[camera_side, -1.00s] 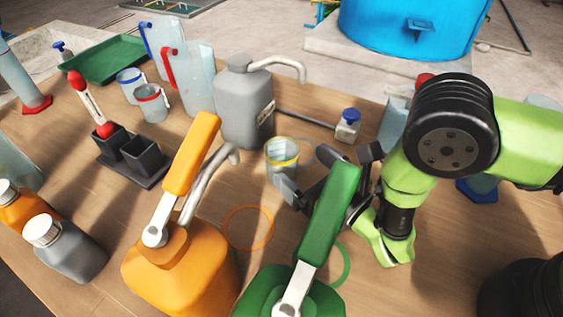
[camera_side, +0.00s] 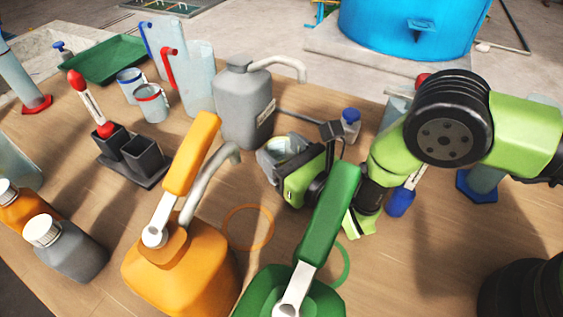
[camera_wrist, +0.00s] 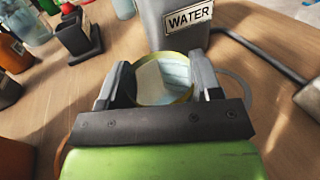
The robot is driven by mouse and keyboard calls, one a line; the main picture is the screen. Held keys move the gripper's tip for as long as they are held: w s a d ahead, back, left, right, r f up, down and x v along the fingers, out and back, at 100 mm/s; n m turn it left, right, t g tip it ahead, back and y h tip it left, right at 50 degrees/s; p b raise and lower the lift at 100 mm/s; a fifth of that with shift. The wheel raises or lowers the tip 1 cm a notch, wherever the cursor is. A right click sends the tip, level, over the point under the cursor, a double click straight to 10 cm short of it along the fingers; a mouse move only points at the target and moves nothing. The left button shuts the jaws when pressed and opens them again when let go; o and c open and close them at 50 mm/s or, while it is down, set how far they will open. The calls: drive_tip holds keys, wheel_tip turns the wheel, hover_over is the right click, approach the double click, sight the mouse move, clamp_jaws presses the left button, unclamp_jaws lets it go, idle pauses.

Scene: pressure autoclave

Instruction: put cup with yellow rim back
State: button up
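The cup with the yellow rim (camera_side: 285,146) stands on the wooden table in front of the grey jug in the side view, partly hidden by my gripper. In the wrist view the yellow-rimmed cup (camera_wrist: 165,78) is between my two fingers, its open top facing the camera. My gripper (camera_side: 280,160) is low at the table, its fingers on either side of the cup. In the wrist view my gripper (camera_wrist: 163,82) shows a finger close to each side of the rim. Whether they press on the cup cannot be told.
A grey jug (camera_side: 243,112), labelled WATER in the wrist view, stands behind the cup. A blue-rimmed cup (camera_side: 130,90) and a red-rimmed cup (camera_side: 152,106) stand at the back left. An orange jug (camera_side: 185,265) and a green jug (camera_side: 280,293) stand in front. A blue-capped bottle (camera_side: 350,122) is behind my gripper.

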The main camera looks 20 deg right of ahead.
drive_tip(key=c, duration=0.4)
drive_tip(key=shift+r, duration=0.1)
wheel_tip(320, 180, up, 9)
drive_tip(key=w+d+f+m+t+h, duration=0.1)
drive_tip(key=w+d+m+h, duration=0.4)
drive_tip(key=h, duration=0.2)
drive_tip(key=shift+f, duration=3.95)
